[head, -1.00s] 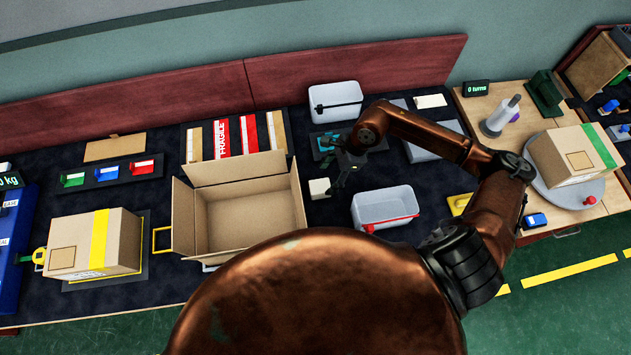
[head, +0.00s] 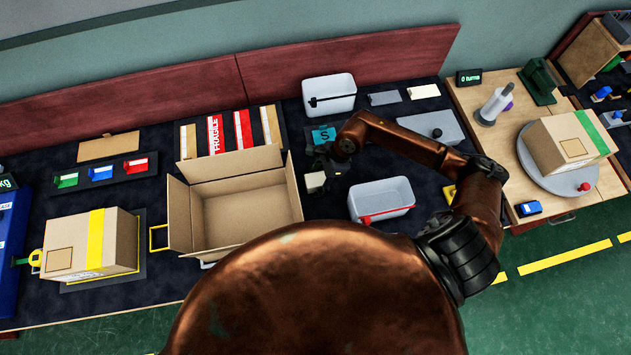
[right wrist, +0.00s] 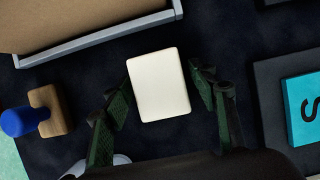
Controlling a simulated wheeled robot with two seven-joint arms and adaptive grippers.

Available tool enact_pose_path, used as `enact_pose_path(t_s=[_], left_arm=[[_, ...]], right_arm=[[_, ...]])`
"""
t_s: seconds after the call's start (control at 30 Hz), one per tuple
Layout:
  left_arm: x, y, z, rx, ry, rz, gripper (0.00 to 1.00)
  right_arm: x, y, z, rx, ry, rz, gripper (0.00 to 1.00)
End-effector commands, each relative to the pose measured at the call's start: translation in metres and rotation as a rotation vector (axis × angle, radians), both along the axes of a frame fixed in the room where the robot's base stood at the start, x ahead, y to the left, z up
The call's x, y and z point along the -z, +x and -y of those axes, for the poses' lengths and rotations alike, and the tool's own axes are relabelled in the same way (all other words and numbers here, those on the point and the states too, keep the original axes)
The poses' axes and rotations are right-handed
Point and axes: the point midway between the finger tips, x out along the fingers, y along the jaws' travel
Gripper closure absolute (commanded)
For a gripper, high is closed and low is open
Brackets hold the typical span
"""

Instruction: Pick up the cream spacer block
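The cream spacer block (head: 314,181) lies on the dark table mat, just right of the open cardboard box. In the right wrist view the block (right wrist: 158,84) shows as a pale rectangle between the two green-padded fingers of my right gripper (right wrist: 159,92). The fingers stand apart, with a gap on each side of the block. In the head view my right gripper (head: 322,174) is at the block and partly covers it. My left gripper does not show in either view.
The open cardboard box (head: 184,213) stands left of the block. A grey bin with a red edge (head: 381,199) is to the right, and a teal S tile (head: 323,135) lies behind. A blue-knobbed wooden stamp (right wrist: 47,112) lies close by in the right wrist view.

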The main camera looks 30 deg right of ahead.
Motion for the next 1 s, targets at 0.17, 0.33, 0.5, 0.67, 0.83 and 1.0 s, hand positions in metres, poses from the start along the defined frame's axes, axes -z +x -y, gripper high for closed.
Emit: enact_pose_path(t_s=[0.17,0.33,0.5,0.67,0.83,1.0], left_arm=[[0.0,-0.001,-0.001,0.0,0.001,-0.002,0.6],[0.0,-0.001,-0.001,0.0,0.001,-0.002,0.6],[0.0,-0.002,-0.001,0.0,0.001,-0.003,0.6],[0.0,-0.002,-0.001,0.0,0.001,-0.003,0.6],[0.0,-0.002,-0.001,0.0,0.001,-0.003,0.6],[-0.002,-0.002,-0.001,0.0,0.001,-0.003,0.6]], right_arm=[[0.0,0.0,0.0,0.0,0.0,0.0,0.6],[0.0,0.0,0.0,0.0,0.0,0.0,0.72],[0.0,0.0,0.0,0.0,0.0,0.0,0.84],[0.0,0.0,0.0,0.0,0.0,0.0,0.85],[-0.003,0.0,0.0,-0.001,0.0,0.0,0.85],[-0.016,0.001,0.0,0.0,0.002,0.001,0.85]])
